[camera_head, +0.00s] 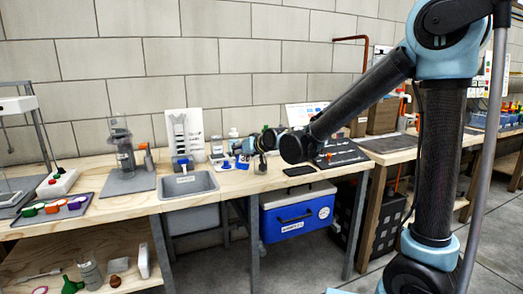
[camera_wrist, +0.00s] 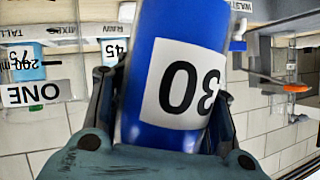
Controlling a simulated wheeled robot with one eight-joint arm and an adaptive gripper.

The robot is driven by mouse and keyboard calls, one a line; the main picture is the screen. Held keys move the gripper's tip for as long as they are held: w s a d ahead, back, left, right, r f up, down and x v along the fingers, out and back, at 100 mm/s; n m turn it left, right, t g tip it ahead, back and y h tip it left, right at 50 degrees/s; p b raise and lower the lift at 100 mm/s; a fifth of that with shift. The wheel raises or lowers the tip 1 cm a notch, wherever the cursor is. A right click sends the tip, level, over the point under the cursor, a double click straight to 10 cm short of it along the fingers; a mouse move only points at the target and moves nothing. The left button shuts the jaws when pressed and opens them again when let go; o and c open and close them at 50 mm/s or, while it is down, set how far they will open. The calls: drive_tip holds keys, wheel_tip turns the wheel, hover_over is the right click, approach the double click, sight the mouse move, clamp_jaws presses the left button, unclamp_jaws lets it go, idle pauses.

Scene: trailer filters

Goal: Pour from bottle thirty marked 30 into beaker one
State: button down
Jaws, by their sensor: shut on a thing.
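My gripper (camera_wrist: 165,100) is shut on a blue bottle (camera_wrist: 195,22), with a finger on each side of it. The bottle's white label (camera_wrist: 184,84) reads 30, upside down in the wrist view, as does the other lettering there. The bottle's mouth and contents are hidden. In the head view my gripper (camera_head: 264,142) is small, over the bench near the wall. A white card marked ONE (camera_wrist: 32,93) is at the left of the wrist view. A beaker with a blue label (camera_wrist: 26,62) is beside it, apart from the bottle. No pouring stream shows.
Another blue-labelled vessel (camera_wrist: 114,50) stands between that beaker and the bottle. In the head view, a grey sink (camera_head: 188,186) is left of my gripper, and a dark flat pad (camera_head: 299,171) lies to its right. A blue cooler (camera_head: 296,214) is below the bench.

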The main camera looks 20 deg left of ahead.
drive_tip(key=shift+m+g+y, duration=0.3)
drive_tip(key=shift+m+g, duration=0.5)
drive_tip(key=shift+m, duration=0.1)
drive_tip(key=r, duration=0.3)
drive_tip(key=w+r, duration=0.1)
drive_tip(key=r, duration=0.1)
drive_tip(key=shift+d+r, duration=0.2)
drive_tip(key=shift+r, duration=0.1)
drive_tip(key=shift+w+d+r+m+g+p, duration=0.2)
drive_tip(key=shift+w+m+g+p, duration=0.1)
drive_tip(key=shift+m, duration=0.1)
drive_tip(key=shift+f+m+g+y+p, duration=0.3)
drive_tip(key=shift+f+m+g+p, duration=0.1)
drive_tip(key=shift+m+p, duration=0.15)
idle(0.3)
drive_tip(key=shift+s+a+f+m+g+y+p, duration=0.2)
drive_tip(key=shift+s+f+m+g+y+p, duration=0.15)
drive_tip(key=shift+m, duration=0.2)
idle(0.8)
drive_tip(key=shift+s+r+m+g+y, duration=0.1)
drive_tip(key=shift+r+m+g+y, duration=0.2)
drive_tip(key=shift+r+m, duration=0.2)
idle(0.9)
drive_tip(key=shift+s+a+f+m+g+y+p, duration=0.15)
drive_tip(key=shift+f+m+g+y+p, duration=0.2)
drive_tip(key=shift+m+p, duration=0.2)
idle(1.1)
drive_tip(key=shift+r+m, duration=0.25)
idle(0.4)
